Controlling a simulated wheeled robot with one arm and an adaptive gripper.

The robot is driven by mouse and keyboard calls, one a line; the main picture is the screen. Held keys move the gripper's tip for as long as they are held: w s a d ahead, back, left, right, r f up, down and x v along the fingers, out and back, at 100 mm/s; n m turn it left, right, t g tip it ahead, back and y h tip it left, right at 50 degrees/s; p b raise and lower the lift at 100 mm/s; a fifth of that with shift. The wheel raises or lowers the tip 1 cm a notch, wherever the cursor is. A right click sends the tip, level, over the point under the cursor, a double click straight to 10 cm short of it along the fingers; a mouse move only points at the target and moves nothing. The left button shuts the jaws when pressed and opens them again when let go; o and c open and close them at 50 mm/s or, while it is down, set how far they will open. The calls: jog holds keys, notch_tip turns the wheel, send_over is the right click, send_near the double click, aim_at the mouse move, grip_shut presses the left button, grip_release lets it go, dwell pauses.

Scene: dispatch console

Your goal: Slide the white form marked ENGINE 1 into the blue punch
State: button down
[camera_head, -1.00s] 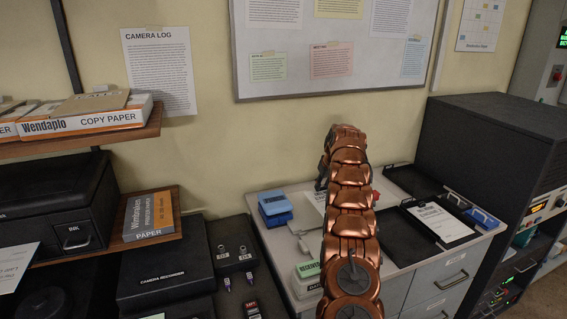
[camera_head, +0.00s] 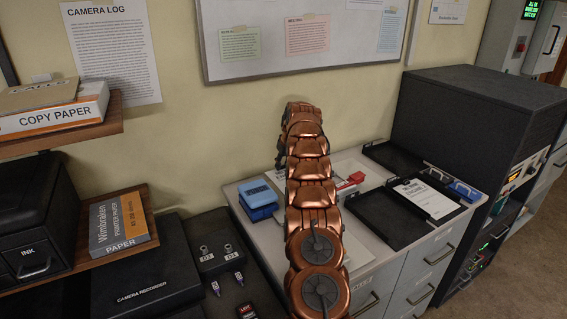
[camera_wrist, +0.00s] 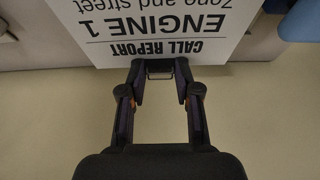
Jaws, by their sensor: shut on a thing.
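In the wrist view my gripper (camera_wrist: 160,72) is shut on the near edge of the white form (camera_wrist: 165,25), with its print upside down, reading CALL REPORT, ENGINE 1. The form's far end is out of frame. A blue thing (camera_wrist: 303,22) at the upper right corner is cut off; I cannot tell whether it is the punch. In the head view a blue block (camera_head: 257,195), which looks to be the blue punch, stands on the grey counter (camera_head: 355,245), just left of my arm. My arm hides the gripper and part of the counter there.
A red object (camera_head: 348,183) sits right of my arm. Black trays (camera_head: 375,225) lie farther right, one holding a white sheet (camera_head: 428,199). A dark cabinet (camera_head: 470,120) stands behind them. A board (camera_head: 300,45) hangs on the wall. A camera recorder (camera_head: 140,285) is at the left.

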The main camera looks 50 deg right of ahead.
aim_at(272, 175)
jog(key=shift+a+f+b, duration=0.15)
jog(key=shift+f+b, duration=0.2)
jog(key=shift+f, duration=0.9)
jog(key=shift+a+f+b, duration=0.15)
jog(key=shift+f+b, duration=0.2)
jog(key=shift+f, duration=0.85)
jog(key=shift+a+f+b, duration=0.1)
jog(key=shift+f+b, duration=0.05)
jog(key=shift+b, duration=0.15)
jog(key=shift+w+a+f+b, duration=0.1)
jog(key=shift+w+a+b, duration=0.15)
jog(key=shift+a+b, duration=0.45)
jog(key=shift+w+a+r+b, duration=0.1)
jog(key=shift+w+a+b, duration=0.1)
jog(key=shift+a+b, duration=0.5)
jog(key=shift+w+a+f+b, duration=0.1)
jog(key=shift+w+a+b, duration=0.25)
jog(key=shift+a, duration=0.5)
dwell(0.9)
jog(key=shift+c, duration=0.9)
grip_release()
jog(key=shift+s, duration=0.1)
jog(key=shift+r+p, duration=1.1)
jog(key=shift+r, duration=2.45)
